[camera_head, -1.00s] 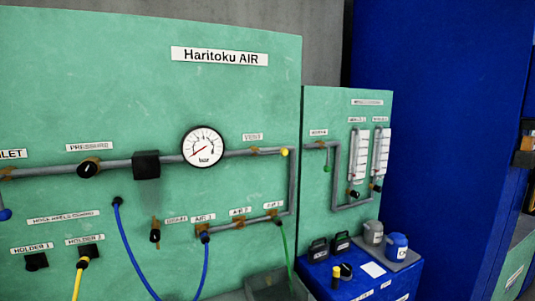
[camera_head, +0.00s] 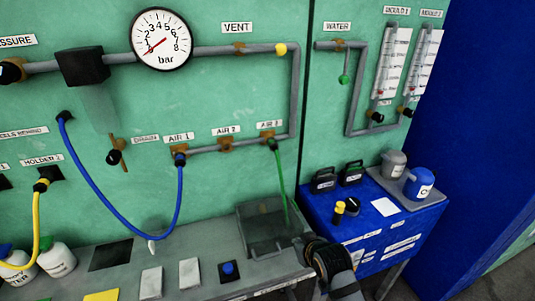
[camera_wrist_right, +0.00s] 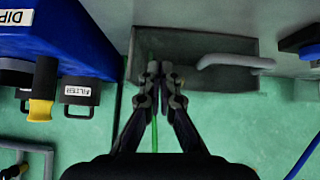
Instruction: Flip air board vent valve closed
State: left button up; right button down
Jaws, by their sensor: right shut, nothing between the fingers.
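The air board's vent valve (camera_head: 240,48) is a small brass fitting on the grey pipe under the VENT label (camera_head: 237,27) in the head view. A yellow knob (camera_head: 281,49) shows to its right, level with it, near the pipe's corner. My right gripper (camera_wrist_right: 160,72) is shut and empty in the right wrist view, its fingertips together in front of the grey tray. In the head view my right arm comes up at the bottom, well below the valve and apart from it; its fingertips are hard to make out there. My left gripper is not in view.
A green hose (camera_head: 281,180) hangs from AIR 3 into the grey tray (camera_head: 245,218). A blue hose (camera_head: 95,183) loops in front of the board. A blue cabinet (camera_head: 415,222) with containers stands at right. The board around the valve is clear.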

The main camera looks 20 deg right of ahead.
jog(key=w+r+t, duration=0.1)
jog(key=w+r, duration=0.1)
jog(key=r, duration=0.1)
jog(key=w+a+r+t, duration=0.1)
jog(key=r, duration=0.2)
jog(key=w+r+t, duration=0.1)
jog(key=w+r, duration=0.1)
jog(key=r, duration=0.2)
jog(key=shift+w+a, duration=0.3)
jog(key=shift+a, duration=0.1)
jog(key=w+r+t, duration=0.2)
jog(key=r, duration=0.5)
jog(key=w+r+t, duration=0.2)
jog(key=w+r, duration=0.1)
jog(key=r, duration=0.4)
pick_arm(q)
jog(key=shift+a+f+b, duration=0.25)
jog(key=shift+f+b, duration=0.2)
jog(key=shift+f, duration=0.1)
pick_arm(e)
jog(key=s+r+t, duration=0.1)
jog(key=r+t, duration=0.3)
jog(key=r, duration=0.9)
jog(key=s+a+r+t+y, duration=0.1)
jog(key=r+t, duration=0.3)
jog(key=r, duration=0.9)
jog(key=shift+s+a+r, duration=0.15)
jog(key=shift+s+a, duration=0.05)
jog(key=shift+s, duration=0.55)
